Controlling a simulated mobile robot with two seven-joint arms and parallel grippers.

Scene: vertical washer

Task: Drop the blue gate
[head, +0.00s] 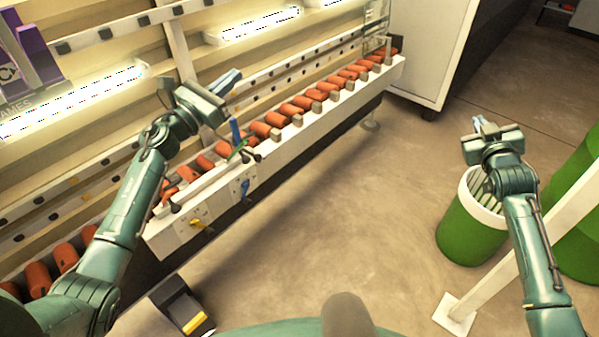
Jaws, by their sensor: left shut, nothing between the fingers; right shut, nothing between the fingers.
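A small upright blue piece (236,131), which may be the blue gate, stands at the near edge of the roller conveyor (330,107), by a green strip. A second blue part (243,187) sits lower on the conveyor's white front panel. I cannot tell whether the two are joined. My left gripper (228,82) is shut and empty, above and slightly left of the upright blue piece, apart from it in the picture. My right gripper (481,122) is shut and empty far to the right, over a green bin.
Orange rollers run along the conveyor, with a lit, slatted machine wall behind. A green bin with a white rim (468,232) and a white post (520,258) stand at right. The middle floor is clear.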

